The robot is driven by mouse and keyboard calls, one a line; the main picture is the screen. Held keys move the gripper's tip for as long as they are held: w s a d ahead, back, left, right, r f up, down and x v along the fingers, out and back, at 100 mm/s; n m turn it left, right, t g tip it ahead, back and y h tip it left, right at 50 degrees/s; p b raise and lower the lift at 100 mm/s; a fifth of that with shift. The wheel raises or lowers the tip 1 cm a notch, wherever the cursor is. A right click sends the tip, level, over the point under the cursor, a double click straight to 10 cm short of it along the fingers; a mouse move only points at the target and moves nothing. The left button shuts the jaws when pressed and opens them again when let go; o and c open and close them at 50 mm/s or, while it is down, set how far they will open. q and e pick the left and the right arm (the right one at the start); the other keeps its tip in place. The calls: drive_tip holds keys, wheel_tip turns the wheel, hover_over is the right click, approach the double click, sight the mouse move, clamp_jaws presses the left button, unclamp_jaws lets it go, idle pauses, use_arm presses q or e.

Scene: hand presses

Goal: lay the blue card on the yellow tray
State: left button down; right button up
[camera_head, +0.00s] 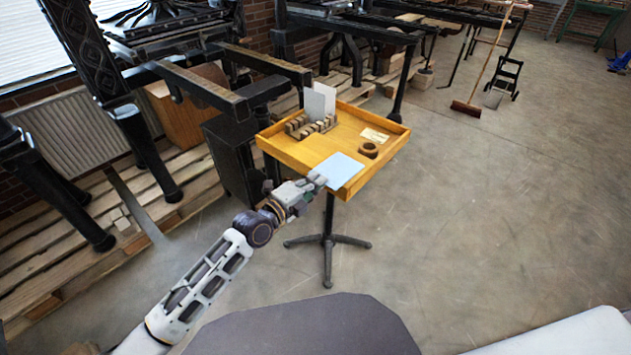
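The yellow tray (289,160) is a shallow wooden tray on a dark pedestal stand in the middle of the view. The light blue card (340,169) is flat and roughly level at the tray's near edge, over its near rim. I cannot tell whether it touches the tray floor. My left gripper (319,180) reaches in from the lower left and is at the card's near left edge, its fingertips apparently closed on that edge. My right gripper is not in view.
In the tray are a slotted wooden rack (311,126) holding upright pale cards (320,102), a small cream label (375,135) and a brown ring (368,150). Black presses (200,85) stand on pallets at left and behind.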

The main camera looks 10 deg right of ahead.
use_arm(q)
drive_tip(key=c, duration=2.2)
unclamp_jaws()
drive_tip(key=o, duration=0.6)
drive_tip(key=shift+o, duration=0.2)
drive_tip(key=shift+o, duration=0.2)
drive_tip(key=shift+f, duration=0.1)
drive_tip(key=shift+f+b, duration=0.5)
drive_tip(key=shift+b, duration=0.05)
drive_tip(key=shift+p+v, duration=0.45)
drive_tip(key=shift+v, duration=1.85)
drive_tip(key=shift+s+a, duration=0.1)
